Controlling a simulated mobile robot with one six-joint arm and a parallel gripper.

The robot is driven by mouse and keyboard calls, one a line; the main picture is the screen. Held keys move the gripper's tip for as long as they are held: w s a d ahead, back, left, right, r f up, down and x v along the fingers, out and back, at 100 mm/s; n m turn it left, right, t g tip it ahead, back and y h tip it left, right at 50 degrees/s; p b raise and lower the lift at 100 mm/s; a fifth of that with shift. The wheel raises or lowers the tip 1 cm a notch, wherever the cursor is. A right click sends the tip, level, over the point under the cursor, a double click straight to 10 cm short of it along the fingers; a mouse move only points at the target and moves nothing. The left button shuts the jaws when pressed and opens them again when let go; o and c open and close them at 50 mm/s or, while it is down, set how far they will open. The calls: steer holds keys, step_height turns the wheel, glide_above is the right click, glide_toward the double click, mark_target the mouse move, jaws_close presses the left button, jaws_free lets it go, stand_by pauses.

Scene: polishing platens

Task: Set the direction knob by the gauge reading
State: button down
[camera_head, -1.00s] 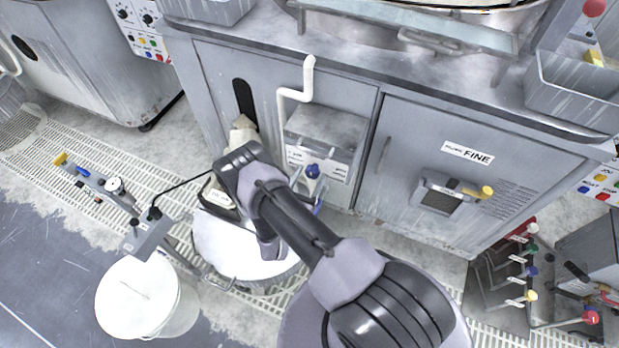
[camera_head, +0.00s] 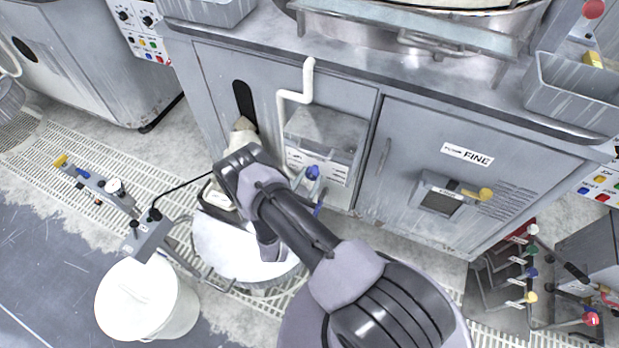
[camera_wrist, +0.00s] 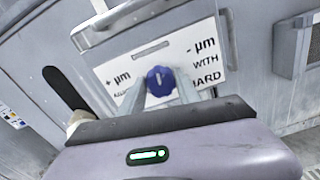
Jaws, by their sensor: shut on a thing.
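The blue direction knob (camera_head: 312,172) is on the front of a grey box under the counter. In the wrist view the knob (camera_wrist: 160,79) sits before a white label plate (camera_wrist: 207,68), with "+ µm" at left and "- µm" at right. My gripper (camera_wrist: 159,90) is shut on the knob, one finger at each side. Which way the knob points is hard to tell. The dial gauge (camera_head: 115,186) lies at the left on a grey bar near the floor; its reading is too small to make out.
A white bucket (camera_head: 140,300) stands at the lower left. Another white round container (camera_head: 235,250) is under my arm. A cabinet door marked FINE (camera_head: 470,153) is to the right of the knob. Colored-handled valves (camera_head: 520,270) stand at the lower right.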

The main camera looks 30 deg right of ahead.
steer(key=m, duration=0.4)
steer(key=shift+s+f+m, duration=0.1)
steer(key=shift+m, duration=1.4)
steer(key=c, duration=0.9)
jaws_free()
steer(key=shift+o, duration=0.2)
steer(key=p+v, duration=0.4)
steer(key=v, duration=1.3)
